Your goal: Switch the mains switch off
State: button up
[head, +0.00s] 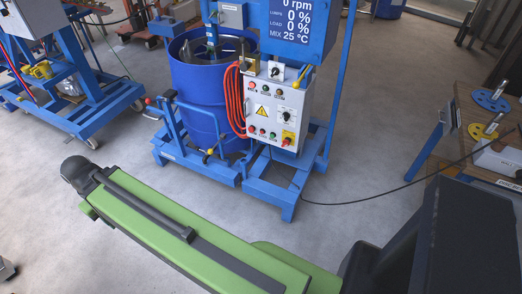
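The disperser mixer's light grey control box (262,113) stands in the upper middle of the head view, beside the blue drum (199,85). A red and yellow switch (288,139) sits at the box's lower right and looks like the mains switch; its label and position are too small to read. A black rotary knob (286,116) is above it, with several coloured buttons around. The blue display (292,22) reads 0 rpm, 0 % and 25 °C. My green arm crosses the foreground, well apart from the box; I cannot see my gripper's fingers.
Orange hose or cable (234,100) hangs at the box's left side. A black cable (385,190) runs across the floor to the wooden workbench (466,98) at right. Another blue machine (75,75) stands at left. Grey floor is open between my arm and the mixer.

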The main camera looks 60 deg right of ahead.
aim_at(285, 142)
jog(key=u, duration=0.15)
jog(key=k, duration=1.75)
jog(key=z, duration=0.45)
jog(key=i, duration=1)
